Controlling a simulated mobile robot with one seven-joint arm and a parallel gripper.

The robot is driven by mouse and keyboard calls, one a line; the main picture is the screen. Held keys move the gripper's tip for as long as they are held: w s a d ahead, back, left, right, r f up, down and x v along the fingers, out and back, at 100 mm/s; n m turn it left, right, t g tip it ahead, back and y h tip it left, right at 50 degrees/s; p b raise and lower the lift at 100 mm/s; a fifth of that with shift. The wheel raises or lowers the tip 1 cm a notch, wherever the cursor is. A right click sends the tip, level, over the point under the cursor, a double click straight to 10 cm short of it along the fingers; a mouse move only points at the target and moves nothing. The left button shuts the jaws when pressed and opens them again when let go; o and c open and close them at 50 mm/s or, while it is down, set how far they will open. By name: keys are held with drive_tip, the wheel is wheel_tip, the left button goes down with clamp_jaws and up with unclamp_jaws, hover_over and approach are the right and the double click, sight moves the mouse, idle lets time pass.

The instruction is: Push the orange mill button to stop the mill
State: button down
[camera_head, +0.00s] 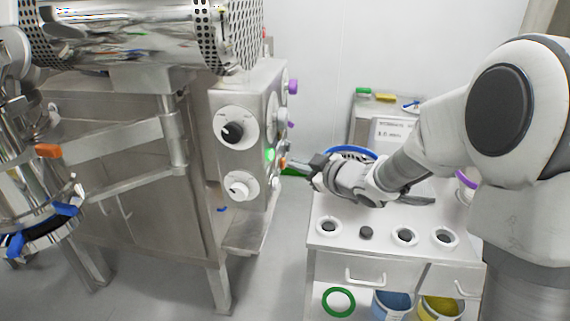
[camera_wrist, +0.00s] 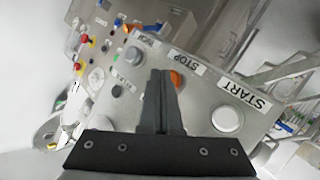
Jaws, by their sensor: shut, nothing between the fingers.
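The orange mill button (camera_wrist: 176,78) sits on the metal control panel (camera_wrist: 200,118) under a STOP label in the wrist view. The fingertips of my gripper (camera_wrist: 160,76) are shut and empty, right beside the button, partly covering it. I cannot tell whether they touch it. In the head view, my gripper (camera_head: 289,164) reaches from the right to the cabinet's side, where a bit of orange (camera_head: 283,162) shows by the fingertips. A large pale button (camera_wrist: 227,119) with a START label is to the right in the wrist view.
A white drawer cart (camera_head: 345,240) stands below my arm. Red and yellow knobs (camera_wrist: 84,40) show at the upper left in the wrist view.

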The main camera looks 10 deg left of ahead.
drive_tip(key=shift+a, duration=0.5)
idle(0.4)
idle(0.3)
drive_tip(key=shift+d, duration=0.9)
drive_tip(key=shift+s+d+p, duration=0.15)
drive_tip(key=shift+d+p, duration=0.85)
drive_tip(key=shift+d, duration=1.55)
